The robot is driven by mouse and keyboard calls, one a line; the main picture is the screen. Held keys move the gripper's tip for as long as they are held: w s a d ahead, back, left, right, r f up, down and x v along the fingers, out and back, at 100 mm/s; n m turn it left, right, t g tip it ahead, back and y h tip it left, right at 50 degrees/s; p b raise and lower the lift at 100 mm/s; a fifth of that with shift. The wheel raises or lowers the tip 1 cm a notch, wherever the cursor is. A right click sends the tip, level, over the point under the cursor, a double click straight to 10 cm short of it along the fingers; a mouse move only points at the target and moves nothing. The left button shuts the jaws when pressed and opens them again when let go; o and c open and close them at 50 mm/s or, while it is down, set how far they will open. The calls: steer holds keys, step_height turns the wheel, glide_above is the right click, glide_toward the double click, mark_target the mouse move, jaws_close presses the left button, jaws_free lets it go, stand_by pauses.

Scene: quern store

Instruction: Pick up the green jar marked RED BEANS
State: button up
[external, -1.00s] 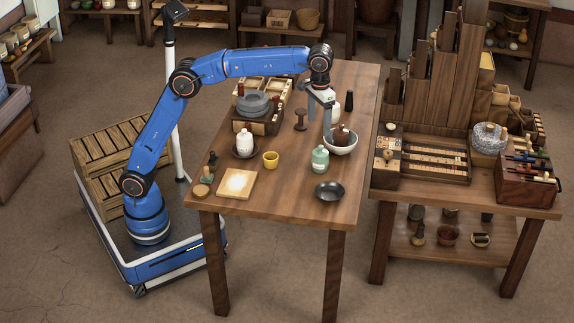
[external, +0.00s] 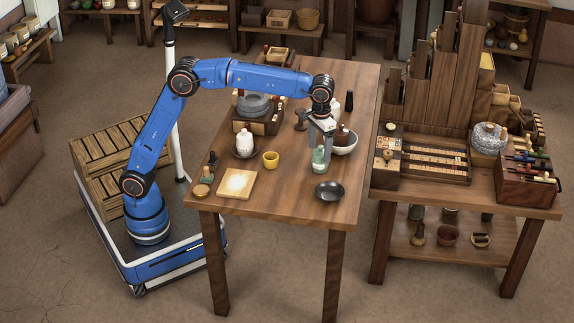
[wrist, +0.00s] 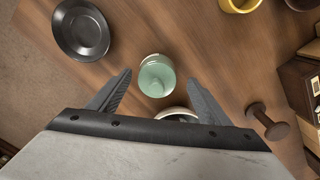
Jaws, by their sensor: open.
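The pale green jar (external: 319,161) stands upright on the wooden table, just in front of a white bowl (external: 346,145). Its marking is too small to read. My gripper (external: 320,150) is above the jar and points down, partly covering it in the external view. In the wrist view the green jar (wrist: 157,76) shows its lid from above. It lies just beyond the two spread fingertips of my gripper (wrist: 160,82), near the middle between them. The jaws are open and empty.
A black dish (external: 329,191) is at the front right of the table, and a yellow cup (external: 270,160) is left of the jar. A white jar (external: 244,142) stands farther left. A wooden spool (wrist: 267,121) is in the wrist view. Bare table lies between these.

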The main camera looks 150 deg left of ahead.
mark_target(320, 159)
steer(key=shift+w+f, duration=0.15)
steer(key=shift+f, duration=1.2)
steer(key=shift+w+f, duration=0.1)
steer(key=shift+f, duration=1.2)
steer(key=shift+c, duration=0.6)
